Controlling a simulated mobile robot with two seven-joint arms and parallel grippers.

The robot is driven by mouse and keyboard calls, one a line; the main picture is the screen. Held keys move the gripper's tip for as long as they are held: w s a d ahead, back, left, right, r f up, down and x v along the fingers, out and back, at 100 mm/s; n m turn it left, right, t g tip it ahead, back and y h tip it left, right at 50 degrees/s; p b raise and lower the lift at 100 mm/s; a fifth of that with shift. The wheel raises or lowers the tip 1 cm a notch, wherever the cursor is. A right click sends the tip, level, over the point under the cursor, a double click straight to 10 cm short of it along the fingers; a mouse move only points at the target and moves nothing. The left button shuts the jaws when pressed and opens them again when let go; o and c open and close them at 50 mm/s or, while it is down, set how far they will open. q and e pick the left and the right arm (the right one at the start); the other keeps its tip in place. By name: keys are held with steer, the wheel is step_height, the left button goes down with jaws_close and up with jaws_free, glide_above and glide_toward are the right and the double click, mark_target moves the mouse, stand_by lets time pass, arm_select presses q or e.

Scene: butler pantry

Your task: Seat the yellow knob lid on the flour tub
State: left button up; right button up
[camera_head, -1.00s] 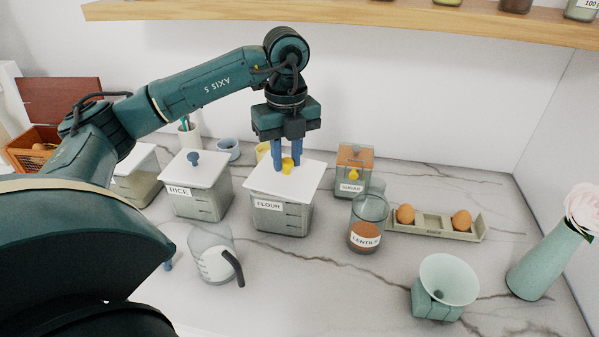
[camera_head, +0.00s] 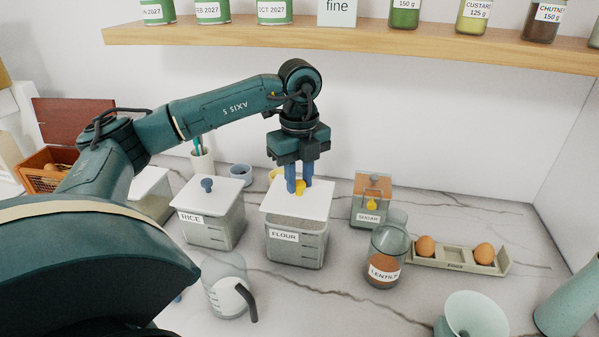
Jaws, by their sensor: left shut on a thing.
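The flour tub (camera_head: 296,250) is a clear square container with a FLOUR label, standing on the marble counter. The white square lid (camera_head: 297,206) with a yellow knob (camera_head: 300,188) lies level over the tub's mouth. I cannot tell whether it sits fully down on the rim. My left gripper (camera_head: 299,187) points straight down, with its blue fingers shut on the yellow knob. The fingers hide part of the knob. My right gripper is not in view.
The rice tub (camera_head: 211,228) stands close on the left, the sugar jar (camera_head: 370,203) and lentil jar (camera_head: 386,268) on the right. A measuring jug (camera_head: 228,293) is in front. An egg tray (camera_head: 456,262) lies farther right. A wooden shelf (camera_head: 360,42) hangs above.

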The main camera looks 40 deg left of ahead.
arm_select(q)
steer(key=shift+f, duration=0.55)
steer(key=shift+f, duration=0.15)
stand_by(0.4)
stand_by(0.4)
steer(key=shift+f+b, duration=0.2)
steer(key=shift+b, duration=0.15)
steer(key=shift+f, duration=0.2)
